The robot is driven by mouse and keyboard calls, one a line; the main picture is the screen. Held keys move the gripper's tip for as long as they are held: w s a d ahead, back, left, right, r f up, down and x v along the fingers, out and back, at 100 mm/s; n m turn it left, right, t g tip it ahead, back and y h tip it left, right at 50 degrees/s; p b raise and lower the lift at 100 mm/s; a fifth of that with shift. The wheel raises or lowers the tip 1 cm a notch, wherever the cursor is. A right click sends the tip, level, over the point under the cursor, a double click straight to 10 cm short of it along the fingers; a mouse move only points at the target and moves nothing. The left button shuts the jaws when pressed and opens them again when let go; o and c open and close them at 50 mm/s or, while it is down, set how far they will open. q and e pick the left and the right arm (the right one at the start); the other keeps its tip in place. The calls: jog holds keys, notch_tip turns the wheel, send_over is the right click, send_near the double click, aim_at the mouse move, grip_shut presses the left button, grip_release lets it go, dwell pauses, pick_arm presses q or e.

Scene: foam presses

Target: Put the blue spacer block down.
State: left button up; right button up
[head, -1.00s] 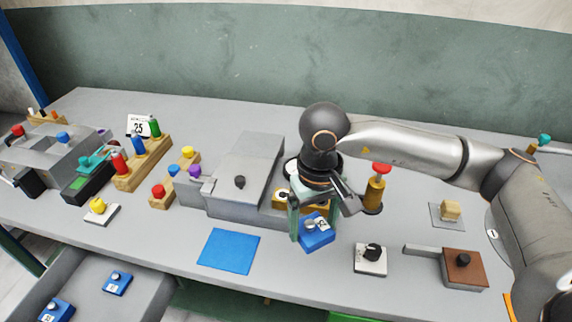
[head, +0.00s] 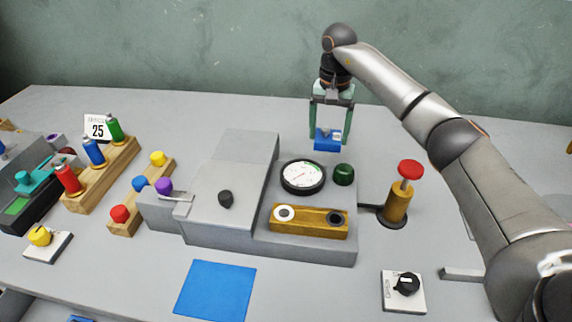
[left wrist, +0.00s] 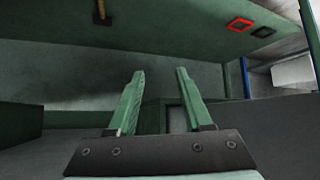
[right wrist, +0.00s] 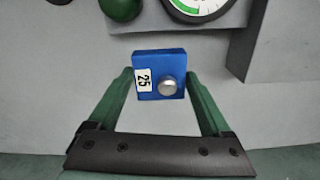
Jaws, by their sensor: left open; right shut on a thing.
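The blue spacer block (head: 327,141) is between the fingers of my right gripper (head: 330,124), behind the grey press. Whether the block touches the table cannot be told. My left gripper (left wrist: 157,85) shows only in the left wrist view, open and empty. A flat blue mat (head: 215,291) lies on the table in front of the press, with nothing on it.
The grey press (head: 229,185) with a gauge (head: 303,177) and a green knob (head: 343,174) stands in front of the right gripper. A red-topped plunger (head: 397,197) stands to its right. Wooden racks (head: 102,175) are at left. The table behind the press is clear.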

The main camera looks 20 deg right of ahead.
notch_tip(320, 180, down, 8)
jog(key=shift+s+f, duration=0.1)
jog(key=shift+f, duration=0.1)
dwell(0.3)
jog(key=o, duration=1.2)
jog(key=shift+f, duration=0.2)
jog(key=shift+o, duration=1.4)
jog(key=shift+r, duration=0.15)
